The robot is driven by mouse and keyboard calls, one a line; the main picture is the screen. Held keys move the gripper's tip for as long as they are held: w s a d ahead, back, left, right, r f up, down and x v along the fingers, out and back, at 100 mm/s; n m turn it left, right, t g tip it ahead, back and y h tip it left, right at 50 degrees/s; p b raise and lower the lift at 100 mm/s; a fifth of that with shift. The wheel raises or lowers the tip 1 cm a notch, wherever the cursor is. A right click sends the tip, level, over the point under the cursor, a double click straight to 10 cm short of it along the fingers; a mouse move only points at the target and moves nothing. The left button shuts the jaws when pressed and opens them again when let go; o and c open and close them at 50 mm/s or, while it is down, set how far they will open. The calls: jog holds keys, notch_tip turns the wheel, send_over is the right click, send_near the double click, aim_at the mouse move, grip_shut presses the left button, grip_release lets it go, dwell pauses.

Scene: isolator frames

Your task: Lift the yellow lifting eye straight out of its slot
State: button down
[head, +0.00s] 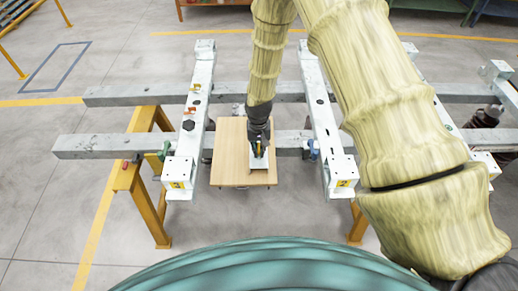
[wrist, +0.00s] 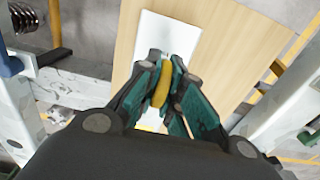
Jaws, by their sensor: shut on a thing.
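The yellow lifting eye (wrist: 162,84) shows in the wrist view between the two green-padded fingers of my gripper (wrist: 163,88). The gripper is shut on it. Behind the eye lies a white plate (wrist: 168,35) on a light wooden board (wrist: 225,50). In the head view my gripper (head: 258,150) points down over the white plate (head: 259,162) on the wooden board (head: 232,178). The slot is hidden by the fingers and the eye, so I cannot tell whether the eye still sits in it.
White crossbeams (head: 197,115) and (head: 322,115) stand on either side of the board, across grey steel rails (head: 105,146). A yellow trestle (head: 140,185) stands at the left. Small clamps sit on the beams.

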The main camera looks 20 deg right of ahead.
jog(key=shift+r+p, duration=0.45)
jog(key=shift+r, duration=0.35)
dwell(1.7)
jog(key=shift+r+p, duration=1.55)
jog(key=shift+r, duration=1.25)
